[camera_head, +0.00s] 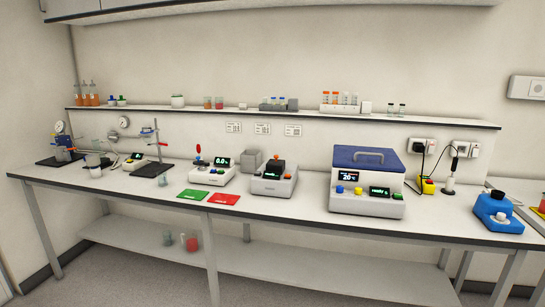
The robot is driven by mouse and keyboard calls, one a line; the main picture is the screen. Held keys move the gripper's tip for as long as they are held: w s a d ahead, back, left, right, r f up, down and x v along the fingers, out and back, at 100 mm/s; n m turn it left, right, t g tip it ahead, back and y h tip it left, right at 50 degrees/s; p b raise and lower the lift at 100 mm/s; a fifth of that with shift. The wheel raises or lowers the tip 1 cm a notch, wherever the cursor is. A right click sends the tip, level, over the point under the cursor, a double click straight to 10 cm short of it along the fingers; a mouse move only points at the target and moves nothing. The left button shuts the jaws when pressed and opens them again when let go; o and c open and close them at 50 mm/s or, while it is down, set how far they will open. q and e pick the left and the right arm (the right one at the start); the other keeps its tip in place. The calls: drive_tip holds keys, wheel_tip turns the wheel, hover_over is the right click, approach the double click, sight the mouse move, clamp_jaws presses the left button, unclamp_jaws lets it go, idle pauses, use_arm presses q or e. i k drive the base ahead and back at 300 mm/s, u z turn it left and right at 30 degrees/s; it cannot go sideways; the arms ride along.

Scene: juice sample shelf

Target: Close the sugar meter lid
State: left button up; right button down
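No label that I can read says which device is the sugar meter. One candidate is a white meter (213,174) at mid-bench with a green display of about 0.0. A red-tipped upright part (198,150) stands at its left side; I cannot tell if this is a raised lid. To its right is a grey-white device (273,182) with a small dark display and a black block (274,168) on top. I cannot tell if that block is a lid. Neither of my grippers is in view.
A large white box with a blue handled lid (366,159) stands right of the two devices. Green (193,195) and red (224,198) mats lie at the front edge. A wall shelf (300,114) with vials runs above. A blue device (497,212) is far right.

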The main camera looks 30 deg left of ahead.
sight(198, 162)
drive_tip(key=z, duration=0.1)
drive_tip(key=i, duration=0.85)
drive_tip(key=u, duration=1)
drive_tip(key=i, duration=1.35)
drive_tip(key=u, duration=1.25)
